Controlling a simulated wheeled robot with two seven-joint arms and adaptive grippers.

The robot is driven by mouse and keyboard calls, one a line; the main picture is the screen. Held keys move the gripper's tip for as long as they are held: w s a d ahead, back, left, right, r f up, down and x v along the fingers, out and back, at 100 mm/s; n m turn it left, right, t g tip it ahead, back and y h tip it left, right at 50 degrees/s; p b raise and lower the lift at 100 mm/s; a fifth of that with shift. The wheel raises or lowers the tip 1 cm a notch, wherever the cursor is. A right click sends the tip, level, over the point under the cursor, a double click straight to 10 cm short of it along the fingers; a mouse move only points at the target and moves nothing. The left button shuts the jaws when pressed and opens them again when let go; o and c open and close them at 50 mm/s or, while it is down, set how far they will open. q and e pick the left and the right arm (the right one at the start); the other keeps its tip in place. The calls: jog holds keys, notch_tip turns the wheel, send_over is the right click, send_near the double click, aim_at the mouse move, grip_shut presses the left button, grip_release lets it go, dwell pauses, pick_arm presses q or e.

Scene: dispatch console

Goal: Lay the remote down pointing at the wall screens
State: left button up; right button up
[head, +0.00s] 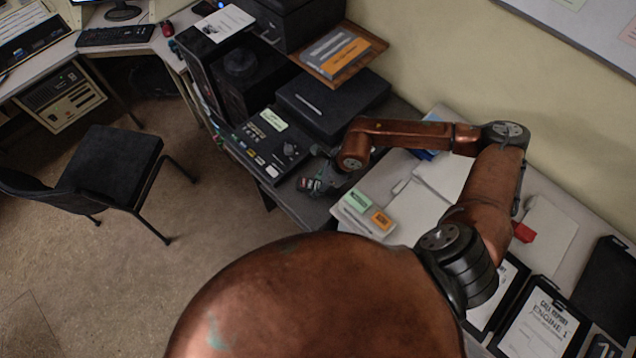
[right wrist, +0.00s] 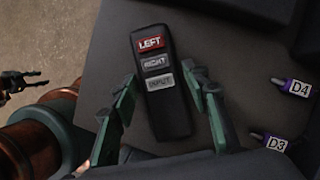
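The remote (right wrist: 163,85) is a black bar with a red LEFT button and grey RIGHT and INPUT buttons. In the right wrist view it appears to lie face up on the dark desk surface (right wrist: 235,60). My right gripper (right wrist: 160,78) has its two green fingers spread on either side of the remote's lower half, with a gap visible at the left finger. In the head view the right gripper (head: 322,180) is at the desk edge, partly covering the remote. A small dark claw at the right wrist view's left edge appears to be my left gripper (right wrist: 22,84). No wall screens are clearly visible.
Purple tags D4 (right wrist: 292,87) and D3 (right wrist: 268,142) lie right of the remote. A black control panel (head: 265,145) is beside the gripper, with a black box (head: 335,100) behind it. Papers and a label box (head: 365,215) stand to the right. A chair (head: 110,165) stands on the floor.

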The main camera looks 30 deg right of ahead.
jog(key=shift+o, duration=1.1)
jog(key=shift+r, duration=0.1)
jog(key=v, duration=1.2)
